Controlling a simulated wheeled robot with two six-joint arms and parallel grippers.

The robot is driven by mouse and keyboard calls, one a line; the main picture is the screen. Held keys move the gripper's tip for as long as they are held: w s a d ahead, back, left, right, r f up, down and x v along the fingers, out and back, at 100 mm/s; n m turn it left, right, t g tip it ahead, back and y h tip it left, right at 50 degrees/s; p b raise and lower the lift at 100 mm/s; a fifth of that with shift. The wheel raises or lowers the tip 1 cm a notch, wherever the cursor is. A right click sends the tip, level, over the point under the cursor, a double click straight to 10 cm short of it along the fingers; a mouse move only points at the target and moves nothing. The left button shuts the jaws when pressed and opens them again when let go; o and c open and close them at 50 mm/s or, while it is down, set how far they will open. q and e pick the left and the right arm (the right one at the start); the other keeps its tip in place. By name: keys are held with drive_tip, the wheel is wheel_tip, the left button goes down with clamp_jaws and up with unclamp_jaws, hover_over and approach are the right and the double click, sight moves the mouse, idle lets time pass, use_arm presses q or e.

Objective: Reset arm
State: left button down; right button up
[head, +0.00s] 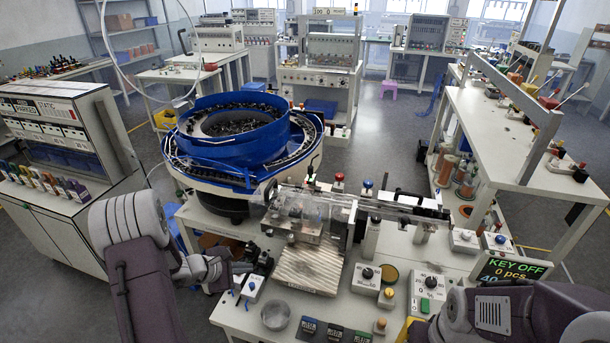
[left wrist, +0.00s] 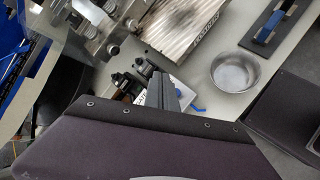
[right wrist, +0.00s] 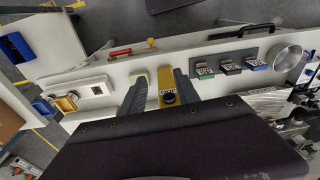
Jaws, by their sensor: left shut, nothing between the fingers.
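My left gripper (head: 262,262) is at the front-left of the bench, beside the ribbed metal plate (head: 309,269). In the left wrist view its fingers (left wrist: 161,88) are together and hold nothing, above a small box with a blue switch (left wrist: 197,110). My right arm (head: 520,310) comes in at the lower right of the head view, where its fingertips cannot be made out. In the right wrist view the right fingers (right wrist: 158,88) stand apart, with a yellow block with a black knob (right wrist: 168,98) seen between them; I cannot tell any contact.
A blue bowl feeder (head: 232,128) stands behind the plate. A metal dish (head: 275,315) sits at the bench's front, near several small dark blocks (head: 333,331). The ribbed plate's top is bare.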

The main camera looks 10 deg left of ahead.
use_arm(q)
drive_tip(key=s+d+r+m+g+h, duration=0.15)
drive_tip(key=d+r+m, duration=0.3)
drive_tip(key=d, duration=0.45)
drive_tip(key=s+d+r+m+g+h, duration=0.1)
drive_tip(key=s+d+r+m+g, duration=0.1)
drive_tip(key=d+r+m, duration=0.5)
drive_tip(key=s+d+f+m+g+y, duration=0.1)
drive_tip(key=s+f+m+g+y, duration=0.25)
drive_tip(key=s+m, duration=0.7)
drive_tip(key=s+a+f+n+y, duration=0.1)
drive_tip(key=s+a+f+y, duration=0.1)
drive_tip(key=a, duration=0.3)
drive_tip(key=shift+s+a+y, duration=0.15)
drive_tip(key=shift+s+y, duration=0.45)
drive_tip(key=shift+s, duration=0.15)
drive_tip(key=shift+a, duration=0.1)
idle(3.0)
